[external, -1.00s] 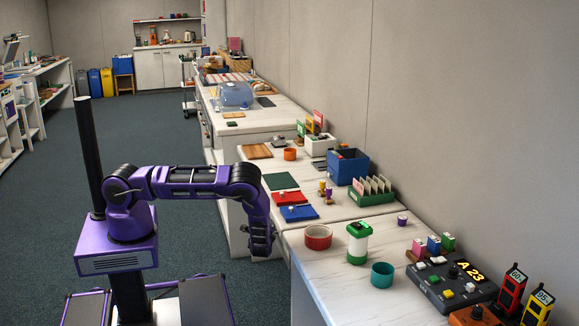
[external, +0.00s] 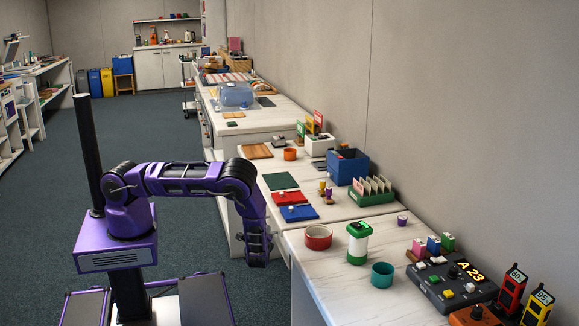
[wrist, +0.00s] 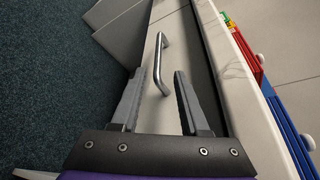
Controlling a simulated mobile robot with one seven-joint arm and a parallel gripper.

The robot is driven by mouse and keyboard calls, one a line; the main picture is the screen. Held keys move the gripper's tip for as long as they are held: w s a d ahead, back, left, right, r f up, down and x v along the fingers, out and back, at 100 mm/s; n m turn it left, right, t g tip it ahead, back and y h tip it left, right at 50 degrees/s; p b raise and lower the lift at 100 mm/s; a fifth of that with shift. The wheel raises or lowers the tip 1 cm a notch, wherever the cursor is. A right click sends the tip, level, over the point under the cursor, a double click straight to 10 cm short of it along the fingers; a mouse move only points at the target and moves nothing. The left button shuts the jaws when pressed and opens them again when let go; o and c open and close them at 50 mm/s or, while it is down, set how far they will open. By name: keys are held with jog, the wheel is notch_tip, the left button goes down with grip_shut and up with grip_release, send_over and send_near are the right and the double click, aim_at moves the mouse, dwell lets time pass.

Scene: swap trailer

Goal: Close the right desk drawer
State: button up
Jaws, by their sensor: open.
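The drawer front (wrist: 172,80) is a pale panel with a curved metal handle (wrist: 160,62), in the middle of the wrist view. A dark strip runs between it and the desk top (wrist: 250,100); I cannot tell how far the drawer stands out. My gripper (wrist: 159,74) is open and empty, its two fingers on either side of the handle's lower end in the picture; contact cannot be told. In the external view my gripper (external: 257,257) points down beside the desk's aisle side, and my arm hides much of the drawer.
The carpeted floor (external: 130,140) to the left is clear.

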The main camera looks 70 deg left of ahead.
jog(key=v, duration=0.8)
jog(key=shift+d+r, duration=0.1)
